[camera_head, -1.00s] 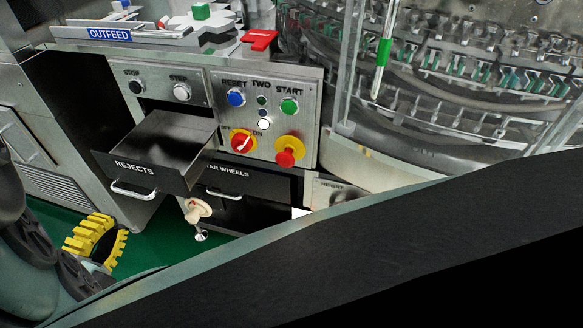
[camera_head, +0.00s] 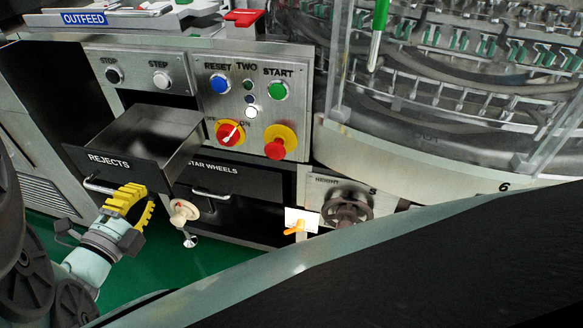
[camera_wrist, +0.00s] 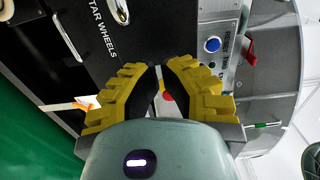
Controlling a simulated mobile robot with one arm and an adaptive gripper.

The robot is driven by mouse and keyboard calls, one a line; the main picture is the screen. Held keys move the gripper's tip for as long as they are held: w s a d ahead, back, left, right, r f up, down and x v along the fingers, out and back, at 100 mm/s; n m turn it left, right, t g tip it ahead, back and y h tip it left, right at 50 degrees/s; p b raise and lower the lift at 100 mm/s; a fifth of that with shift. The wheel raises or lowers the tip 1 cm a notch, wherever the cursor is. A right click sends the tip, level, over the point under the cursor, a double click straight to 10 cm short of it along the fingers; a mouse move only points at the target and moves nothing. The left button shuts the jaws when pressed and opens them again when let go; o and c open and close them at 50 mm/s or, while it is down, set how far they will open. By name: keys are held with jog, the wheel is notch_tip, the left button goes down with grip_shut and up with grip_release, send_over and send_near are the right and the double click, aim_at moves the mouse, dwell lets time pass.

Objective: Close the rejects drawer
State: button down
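The rejects drawer (camera_head: 108,160) is pulled out from the machine front at left in the head view. It is an open-topped dark box with a labelled front and looks empty. Its metal handle (camera_head: 98,186) is partly hidden behind my gripper. My gripper (camera_head: 138,196), with yellow ribbed fingers, is in front of the drawer's lower right front. In the wrist view my gripper (camera_wrist: 159,67) has its fingertips together, or nearly so, with nothing held between them. A handle, likely the rejects handle (camera_wrist: 119,11), is at the top there. Contact with the drawer cannot be told.
The star wheels drawer (camera_head: 235,183) sits below and right, with a pale knob (camera_head: 184,212) before it. Buttons and a red-yellow emergency stop (camera_head: 280,143) are above. A handwheel (camera_head: 348,206) is at right. Green floor (camera_head: 205,262) is clear in front.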

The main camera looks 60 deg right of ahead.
aim_at(197, 129)
jog(key=shift+x, duration=1.8)
jog(key=shift+d, duration=0.1)
jog(key=b+x, duration=0.3)
jog(key=x, duration=1.5)
jog(key=shift+s+d+b, duration=0.1)
jog(key=shift+b, duration=0.2)
jog(key=shift+d+f, duration=0.2)
jog(key=shift+d, duration=0.05)
jog(key=shift+a, duration=0.1)
